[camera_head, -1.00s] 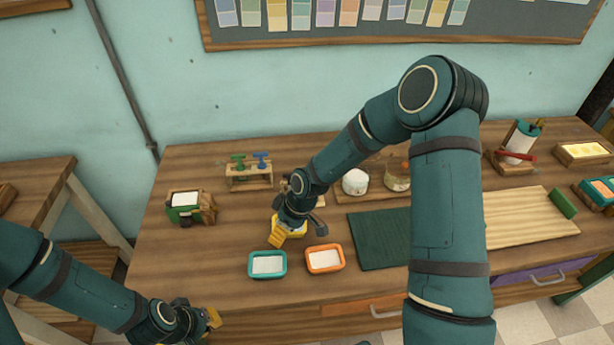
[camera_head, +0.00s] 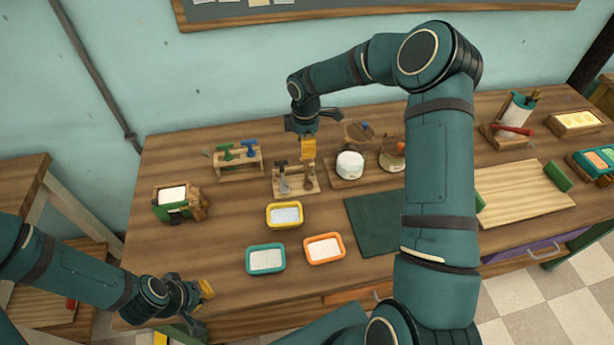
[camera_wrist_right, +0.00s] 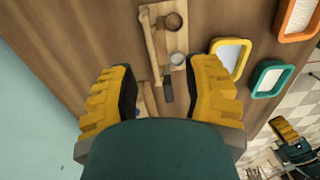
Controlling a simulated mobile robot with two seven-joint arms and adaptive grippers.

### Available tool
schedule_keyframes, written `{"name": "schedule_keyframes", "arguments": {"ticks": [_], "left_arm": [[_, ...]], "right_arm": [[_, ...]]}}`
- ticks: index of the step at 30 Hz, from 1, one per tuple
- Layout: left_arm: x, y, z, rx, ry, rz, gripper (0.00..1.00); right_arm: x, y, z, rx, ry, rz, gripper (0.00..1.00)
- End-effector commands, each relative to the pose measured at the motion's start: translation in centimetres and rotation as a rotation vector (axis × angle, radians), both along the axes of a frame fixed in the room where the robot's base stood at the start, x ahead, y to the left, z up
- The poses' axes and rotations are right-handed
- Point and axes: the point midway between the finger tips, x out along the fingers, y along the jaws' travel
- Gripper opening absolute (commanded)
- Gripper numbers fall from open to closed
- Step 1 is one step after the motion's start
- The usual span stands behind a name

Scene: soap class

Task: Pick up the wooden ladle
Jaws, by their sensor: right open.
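A small wooden stand (camera_head: 292,192) on the table holds a grey metal utensil (camera_head: 284,184) and, to its right, what looks like the wooden ladle (camera_head: 308,184). In the right wrist view, the ladle's round brown bowl (camera_wrist_right: 173,20) shows at the top of the stand (camera_wrist_right: 150,14), above the metal cup (camera_wrist_right: 178,59). My right gripper (camera_head: 307,150) points down above and behind the stand, apart from it; in its wrist view (camera_wrist_right: 161,84) the fingers are wide apart and empty. My left gripper (camera_head: 206,289) is low at the table's front left; its jaw gap is unclear.
Yellow (camera_head: 284,215), teal (camera_head: 265,258) and orange (camera_head: 324,249) trays lie in front of the stand. A white jar (camera_head: 350,165) stands to its right, a rack with green and blue handles (camera_head: 238,160) to its left. A dark green mat (camera_head: 375,222) lies to the right.

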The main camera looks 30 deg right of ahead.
Motion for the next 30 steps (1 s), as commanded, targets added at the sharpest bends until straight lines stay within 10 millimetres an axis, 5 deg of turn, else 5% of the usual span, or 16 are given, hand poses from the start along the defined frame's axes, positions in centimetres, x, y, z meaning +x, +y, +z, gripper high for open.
{"name": "schedule_keyframes", "arguments": {"ticks": [10, 18, 26, 30], "left_arm": [[0.0, 0.0, -0.1, 0.0, 0.0, 0.0, 0.0], [0.0, 0.0, -0.2, 0.0, 0.0, 0.0, 0.0], [0.0, 0.0, -0.2, 0.0, 0.0, 0.0, 0.0], [0.0, 0.0, -0.2, 0.0, 0.0, 0.0, 0.0]], "right_arm": [[-0.2, -0.1, -2.3, 0.001, 0.002, -0.001, 0.48], [-0.3, -0.2, -6.0, 0.002, 0.0, -0.001, 0.48], [-0.3, -0.2, -6.3, 0.001, -0.001, -0.001, 0.48], [-0.3, -0.2, -6.3, 0.001, -0.001, -0.001, 0.05]]}}
